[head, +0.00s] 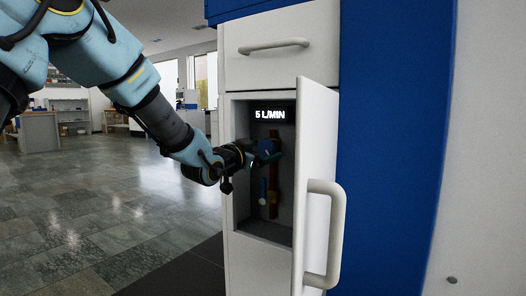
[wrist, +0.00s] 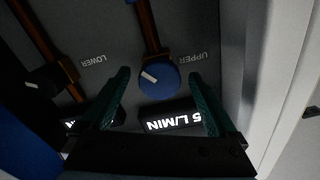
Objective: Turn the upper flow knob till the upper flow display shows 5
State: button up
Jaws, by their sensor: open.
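The upper flow display (head: 275,114) reads 5 L/MIN in the head view. It also shows upside down in the wrist view (wrist: 172,120), near my gripper's base. The upper flow knob (wrist: 159,81) is round and blue with a white pointer mark, close to the UPPER label. My gripper (wrist: 160,75) is open, with one green finger on each side of the knob. I see gaps between the fingers and the knob, but cannot tell the depth. In the head view, my gripper (head: 262,152) reaches into the cabinet recess and partly hides the knob.
A lower knob (wrist: 48,80) sits by the LOWER label, with a second display partly hidden by my left finger. Copper-coloured pipes run along the panel. The open cabinet door (head: 316,165) with its handle (head: 326,230) stands close to the right of the recess.

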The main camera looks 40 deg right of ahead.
jog(key=p+v, duration=0.2)
jog(key=v, duration=0.8)
jog(key=shift+a, duration=0.35)
